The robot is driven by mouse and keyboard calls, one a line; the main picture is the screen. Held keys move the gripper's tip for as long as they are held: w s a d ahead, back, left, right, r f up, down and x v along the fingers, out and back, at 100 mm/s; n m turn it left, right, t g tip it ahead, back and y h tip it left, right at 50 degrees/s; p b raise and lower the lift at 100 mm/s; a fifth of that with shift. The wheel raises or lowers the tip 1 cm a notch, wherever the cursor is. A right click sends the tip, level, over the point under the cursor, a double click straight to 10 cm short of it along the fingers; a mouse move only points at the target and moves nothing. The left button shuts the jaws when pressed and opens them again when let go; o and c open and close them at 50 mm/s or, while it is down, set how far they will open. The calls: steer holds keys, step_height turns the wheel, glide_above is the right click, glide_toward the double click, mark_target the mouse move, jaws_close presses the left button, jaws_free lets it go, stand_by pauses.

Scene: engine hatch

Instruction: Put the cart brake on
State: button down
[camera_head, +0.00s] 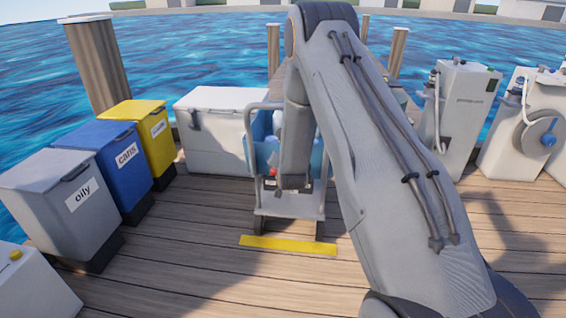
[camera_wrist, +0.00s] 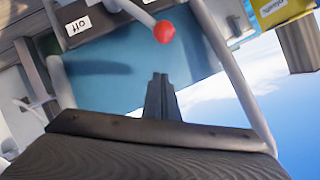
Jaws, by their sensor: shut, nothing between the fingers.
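The cart (camera_head: 290,210) stands on the deck in the middle of the head view, with a grey tube frame and a blue body. The brake lever with a red ball knob (camera_wrist: 164,32) shows in the wrist view, and the knob is a small red spot in the head view (camera_head: 272,172). A dark plate (camera_wrist: 88,22) beside the lever carries a label reading "off". My gripper (camera_wrist: 161,80) is shut and empty. In the wrist view its fingertips are below the knob, apart from it, in front of the blue panel. My arm hides part of the cart in the head view.
A yellow bar (camera_head: 288,245) lies on the deck before the cart. A grey bin (camera_head: 65,195), blue bin (camera_head: 115,165) and yellow bin (camera_head: 150,130) stand left. A white chest (camera_head: 210,125) is behind. Dispensers (camera_head: 460,110) stand right. Front deck planks are clear.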

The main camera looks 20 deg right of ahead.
steer(key=s+a+r+p, duration=0.2)
steer(key=s+r, duration=0.4)
steer(key=s, duration=0.2)
steer(key=shift+s+r, duration=0.25)
steer(key=shift+s, duration=0.1)
steer(key=shift+a, duration=0.1)
steer(key=s+a+r+n+g+y, duration=0.4)
steer(key=s+a+r+n+g, duration=0.3)
steer(key=s+a, duration=0.55)
steer(key=s+a+r+n+g, duration=0.1)
steer(key=s+a+r+g, duration=0.15)
steer(key=s, duration=0.45)
steer(key=s+a+r+n+g, duration=0.1)
steer(key=s+a+r, duration=0.2)
steer(key=s, duration=0.4)
steer(key=s+r+n+g, duration=0.3)
steer(key=s+r, duration=0.1)
steer(key=s, duration=1)
steer(key=d+r+m+p, duration=0.2)
steer(key=d+r+p, duration=0.4)
steer(key=p, duration=0.7)
steer(key=shift+d+h+p, duration=0.3)
steer(key=shift+d, duration=0.25)
